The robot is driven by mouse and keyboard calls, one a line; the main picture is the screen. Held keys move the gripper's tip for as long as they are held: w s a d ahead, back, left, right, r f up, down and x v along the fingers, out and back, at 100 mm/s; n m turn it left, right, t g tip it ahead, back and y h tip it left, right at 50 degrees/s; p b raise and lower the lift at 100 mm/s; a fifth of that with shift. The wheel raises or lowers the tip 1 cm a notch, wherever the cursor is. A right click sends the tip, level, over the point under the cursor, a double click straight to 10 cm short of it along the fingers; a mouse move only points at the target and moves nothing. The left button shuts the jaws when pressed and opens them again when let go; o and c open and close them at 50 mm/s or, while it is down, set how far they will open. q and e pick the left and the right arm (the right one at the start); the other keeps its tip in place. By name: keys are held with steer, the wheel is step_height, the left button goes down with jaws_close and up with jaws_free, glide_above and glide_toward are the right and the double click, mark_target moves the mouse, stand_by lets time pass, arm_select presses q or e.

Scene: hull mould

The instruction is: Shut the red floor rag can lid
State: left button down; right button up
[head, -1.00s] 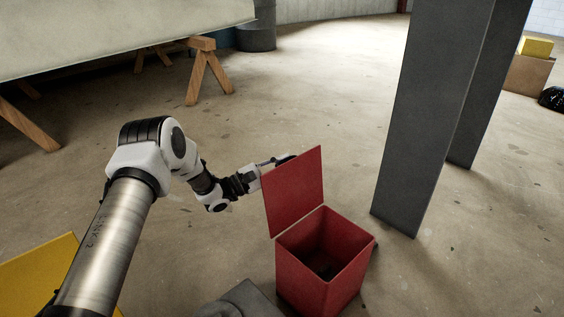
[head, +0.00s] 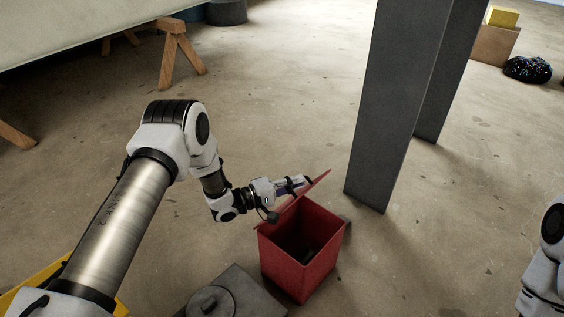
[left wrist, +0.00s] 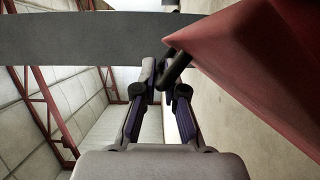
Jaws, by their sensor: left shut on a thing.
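The red rag can (head: 298,262) stands on the floor with its mouth uncovered, and a dark shape lies inside. Its red lid (head: 321,179) is raised and tilted above the far left rim, seen nearly edge-on. My left gripper (head: 303,184) is at the upper part of the lid. In the left wrist view, my gripper (left wrist: 163,74) is shut on a dark lid handle (left wrist: 178,66) beside a large red surface (left wrist: 250,60). The exact grip is partly hidden in the head view. My right gripper is out of the picture.
A grey pillar (head: 385,110) stands behind and right of the can. A grey lidded object (head: 235,295) is in front on the left. A wooden trestle (head: 175,55) stands at the back left. A black bag (head: 527,69) lies far right. Floor right of the can is clear.

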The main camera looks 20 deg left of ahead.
arm_select(q)
steer(key=s+d+f+m+g+y, duration=0.1)
steer(key=s+d+f+m+y, duration=0.2)
steer(key=d+f+m, duration=0.4)
steer(key=shift+s+d+f+m+y+p, duration=0.45)
steer(key=shift+d+f, duration=1.5)
steer(key=shift+f, duration=1.5)
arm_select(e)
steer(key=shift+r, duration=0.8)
arm_select(q)
steer(key=c, duration=1.5)
jaws_free()
steer(key=shift+f, duration=0.1)
steer(key=v, duration=1.2)
steer(key=shift+w, duration=0.1)
